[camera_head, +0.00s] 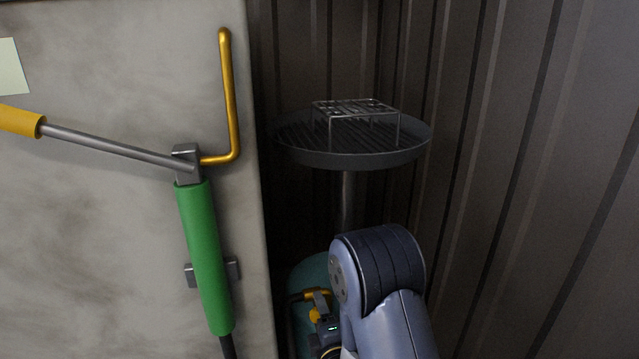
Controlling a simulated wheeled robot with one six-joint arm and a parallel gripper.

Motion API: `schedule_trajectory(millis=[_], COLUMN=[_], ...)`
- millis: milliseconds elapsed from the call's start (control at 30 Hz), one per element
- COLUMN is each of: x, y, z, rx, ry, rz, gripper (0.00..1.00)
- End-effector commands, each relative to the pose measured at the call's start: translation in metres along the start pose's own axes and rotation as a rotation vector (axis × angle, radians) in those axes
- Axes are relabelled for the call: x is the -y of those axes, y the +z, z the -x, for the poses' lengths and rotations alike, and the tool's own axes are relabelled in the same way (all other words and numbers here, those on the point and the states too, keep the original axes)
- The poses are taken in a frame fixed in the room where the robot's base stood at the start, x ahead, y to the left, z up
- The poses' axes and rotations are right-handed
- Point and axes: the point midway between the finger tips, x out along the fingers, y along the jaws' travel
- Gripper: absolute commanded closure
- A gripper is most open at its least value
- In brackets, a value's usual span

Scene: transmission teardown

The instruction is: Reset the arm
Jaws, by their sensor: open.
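My arm's blue-grey and black elbow and link stand at the bottom, right of centre. No gripper fingers can be made out.
A round dark tray (300,150) on a post holds a small wire rack (355,108). A grey panel at left carries a green-handled tool (205,255), a bent gold rod (230,100) and an orange-handled rod (110,147). A teal rounded object (312,272) sits low behind my arm. Corrugated walls close the right.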

Motion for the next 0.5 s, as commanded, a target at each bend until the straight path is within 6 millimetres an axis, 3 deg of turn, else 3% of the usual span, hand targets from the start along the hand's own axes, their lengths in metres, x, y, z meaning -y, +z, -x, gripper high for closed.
schedule_trajectory(millis=[500], x=[0.0003], y=[-0.0001], z=[0.0021], rx=[0.000], ry=[-0.003], rz=[-0.421], gripper=[0.36])
